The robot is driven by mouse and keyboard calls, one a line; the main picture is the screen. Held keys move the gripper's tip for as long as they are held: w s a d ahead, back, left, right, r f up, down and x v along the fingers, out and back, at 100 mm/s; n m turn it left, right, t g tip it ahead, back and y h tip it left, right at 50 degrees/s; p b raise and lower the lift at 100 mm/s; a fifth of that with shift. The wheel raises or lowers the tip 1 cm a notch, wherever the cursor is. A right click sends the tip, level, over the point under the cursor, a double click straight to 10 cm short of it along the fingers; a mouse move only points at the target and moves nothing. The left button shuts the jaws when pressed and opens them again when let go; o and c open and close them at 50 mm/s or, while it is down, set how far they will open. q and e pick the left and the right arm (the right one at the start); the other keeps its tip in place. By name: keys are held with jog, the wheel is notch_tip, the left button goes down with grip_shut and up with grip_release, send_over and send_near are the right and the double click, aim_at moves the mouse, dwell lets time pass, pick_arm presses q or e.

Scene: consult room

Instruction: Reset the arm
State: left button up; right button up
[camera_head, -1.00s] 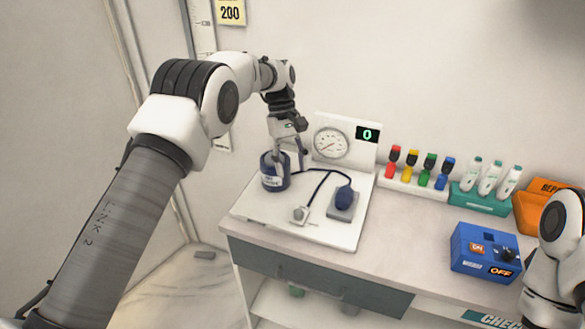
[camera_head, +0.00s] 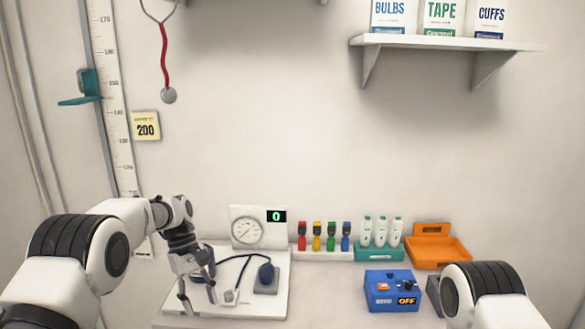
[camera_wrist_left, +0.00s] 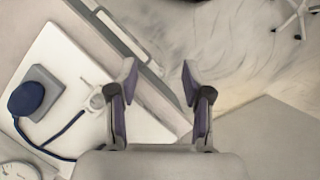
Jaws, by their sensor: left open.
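My left gripper (camera_head: 197,292) is open and empty, over the front left part of the white board (camera_head: 262,302). In the left wrist view the fingers of the left gripper (camera_wrist_left: 158,82) are spread with only the board's edge and floor below. The dark blue bulb (camera_head: 266,273) rests on its grey block on the board, and its blue tube (camera_head: 240,257) runs beside it. The bulb (camera_wrist_left: 27,98) also shows in the left wrist view. The blue cuff cylinder is not visible now. My right arm shows at lower right; its gripper is out of view.
A dial gauge (camera_head: 247,231) with a display reading 0 stands behind the board. Colored bottles, a teal holder (camera_head: 378,252), an orange tray (camera_head: 438,253) and a blue box (camera_head: 392,290) marked OFF are to the right. A wall shelf (camera_head: 440,42) is above.

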pick_arm(q)
jog(key=s+a+f+g+b, duration=0.1)
jog(key=s+f+g, duration=0.3)
jog(key=s+f, duration=1.6)
jog(key=s+a+f+m+t+y, duration=0.1)
jog(key=s+a+f+m+t, duration=0.2)
jog(key=s, duration=0.8)
jog(key=s+f+m+t+y, duration=0.25)
jog(key=s+f+m, duration=0.2)
jog(key=s, duration=0.65)
jog(key=w+t, duration=0.1)
jog(key=w, duration=0.1)
jog(key=w+t, duration=0.1)
jog(key=w, duration=0.1)
jog(key=shift+w+f+m+h, duration=0.1)
jog(key=shift+f+m+h, duration=0.1)
jog(key=shift+m+h, duration=0.05)
pick_arm(e)
jog(key=shift+w+f, duration=0.3)
jog(key=shift+f, duration=0.6)
